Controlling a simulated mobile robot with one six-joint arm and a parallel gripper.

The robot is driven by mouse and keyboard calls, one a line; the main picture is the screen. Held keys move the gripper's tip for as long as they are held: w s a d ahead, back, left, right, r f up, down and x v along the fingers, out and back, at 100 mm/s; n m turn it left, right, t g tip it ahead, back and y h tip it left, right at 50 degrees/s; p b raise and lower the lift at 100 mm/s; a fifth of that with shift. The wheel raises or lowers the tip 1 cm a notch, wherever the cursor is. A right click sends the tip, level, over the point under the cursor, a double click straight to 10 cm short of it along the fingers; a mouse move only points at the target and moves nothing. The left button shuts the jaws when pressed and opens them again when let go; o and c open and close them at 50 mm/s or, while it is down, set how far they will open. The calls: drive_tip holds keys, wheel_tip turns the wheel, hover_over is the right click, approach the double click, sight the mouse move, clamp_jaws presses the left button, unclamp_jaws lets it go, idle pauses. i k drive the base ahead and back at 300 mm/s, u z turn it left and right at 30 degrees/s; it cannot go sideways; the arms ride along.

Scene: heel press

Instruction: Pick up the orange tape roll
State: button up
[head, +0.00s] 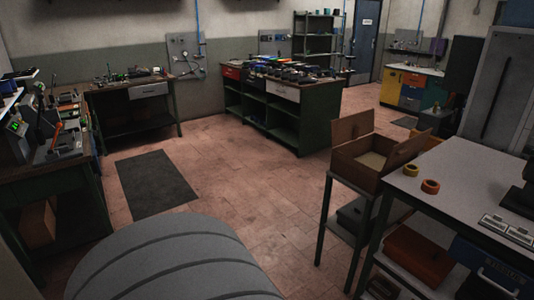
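An orange tape roll (430,190) lies flat on the light grey top of the right-hand table (459,178), near its left edge. A yellow tape roll (411,173) lies just behind it and a little to its left, with a small gap between them. My gripper is not in view.
An open cardboard box (362,165) stands on a narrow stand left of the table. Grey slotted parts (508,231) and a dark machine stand to the right of the rolls. A dark mat (155,186) lies on the tiled floor, which is clear in the middle. A green workbench (320,125) stands behind.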

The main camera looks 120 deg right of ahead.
sight(429, 187)
drive_tip(key=u, duration=0.05)
drive_tip(key=k, duration=0.6)
drive_tip(key=z, duration=4.5)
drive_tip(key=k, duration=0.4)
drive_tip(key=z, duration=0.85)
drive_tip(key=i, duration=0.5)
drive_tip(key=z, duration=0.1)
